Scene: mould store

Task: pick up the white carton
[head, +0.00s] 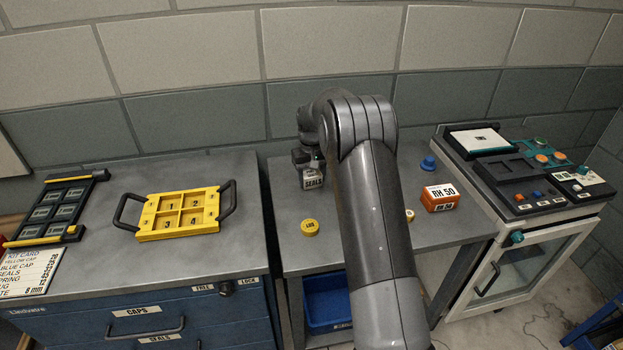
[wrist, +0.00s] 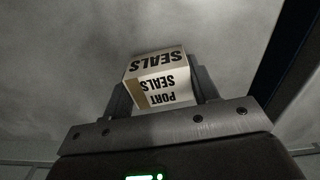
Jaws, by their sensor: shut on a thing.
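The white carton (wrist: 160,88) is marked "PORT SEALS" and sits between the two fingers of my gripper (wrist: 160,95) in the wrist view. In the head view the carton (head: 313,179) shows at the back of the middle table, below my gripper (head: 308,163). My gripper is shut on the carton. I cannot tell from these frames whether the carton touches the table or hangs just above it. My arm hides part of the table to the right of it.
A yellow cap (head: 309,227) lies in front of the carton. A blue cap (head: 428,163) and an orange-and-white box (head: 439,197) stand right of my arm. A yellow tray (head: 184,234) with handles sits on the left cabinet. A device panel (head: 525,170) is at right. The wall is close behind.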

